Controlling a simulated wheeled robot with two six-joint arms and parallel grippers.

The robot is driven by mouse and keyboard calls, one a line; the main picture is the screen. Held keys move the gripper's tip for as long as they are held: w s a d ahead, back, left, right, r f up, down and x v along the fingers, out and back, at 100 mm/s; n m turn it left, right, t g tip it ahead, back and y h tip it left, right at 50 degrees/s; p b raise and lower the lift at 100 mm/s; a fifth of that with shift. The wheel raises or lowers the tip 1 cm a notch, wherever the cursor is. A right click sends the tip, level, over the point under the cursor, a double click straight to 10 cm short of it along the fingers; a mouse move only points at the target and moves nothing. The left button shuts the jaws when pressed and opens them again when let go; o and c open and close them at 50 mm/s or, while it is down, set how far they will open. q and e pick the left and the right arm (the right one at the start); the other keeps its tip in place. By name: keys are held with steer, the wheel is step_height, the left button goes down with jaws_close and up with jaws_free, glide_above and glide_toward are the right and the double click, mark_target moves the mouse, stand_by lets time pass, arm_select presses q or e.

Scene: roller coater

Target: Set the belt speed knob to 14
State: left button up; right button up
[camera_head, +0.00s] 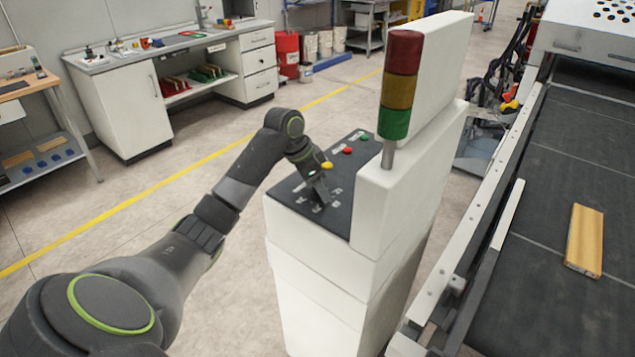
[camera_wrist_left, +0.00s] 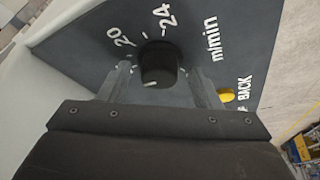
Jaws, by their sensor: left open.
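The belt speed knob (camera_wrist_left: 160,62) is a black round knob on the dark panel, in the left wrist view. A small white mark shows on its lower edge, on the side facing my gripper. The numbers 20 and 24 and the label m/min are readable around it; the lower part of the scale is hidden by my gripper. My left gripper (camera_wrist_left: 163,86) is open, with one finger on each side of the knob and visible gaps between. In the head view my left gripper (camera_head: 320,190) is down at the panel and hides the knob. My right gripper is not in view.
The control panel (camera_head: 349,160) carries a yellow button (camera_head: 327,165), red button (camera_head: 348,151) and green button (camera_head: 364,138) near my wrist. A signal tower (camera_head: 399,90) stands beside it. The conveyor (camera_head: 540,190) with a wooden board (camera_head: 584,240) lies to the right.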

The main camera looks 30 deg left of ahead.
arm_select(q)
steer(key=c, duration=1)
steer(key=shift+r+p, duration=0.2)
steer(key=shift+p, duration=0.45)
steer(key=n+p, duration=0.1)
steer(key=p, duration=0.1)
steer(key=n+y+p, duration=0.1)
steer(key=n+p, duration=0.1)
steer(key=p, duration=0.1)
steer(key=shift+d+r+n+t, duration=0.15)
steer(key=shift+n+t, duration=0.15)
steer(key=shift+f+n+y+p, duration=0.25)
steer(key=shift+n+y+p, duration=0.25)
steer(key=shift+n+p, duration=0.75)
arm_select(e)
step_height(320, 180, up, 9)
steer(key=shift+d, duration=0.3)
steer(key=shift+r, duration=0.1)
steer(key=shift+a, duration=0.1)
arm_select(q)
steer(key=o, duration=1)
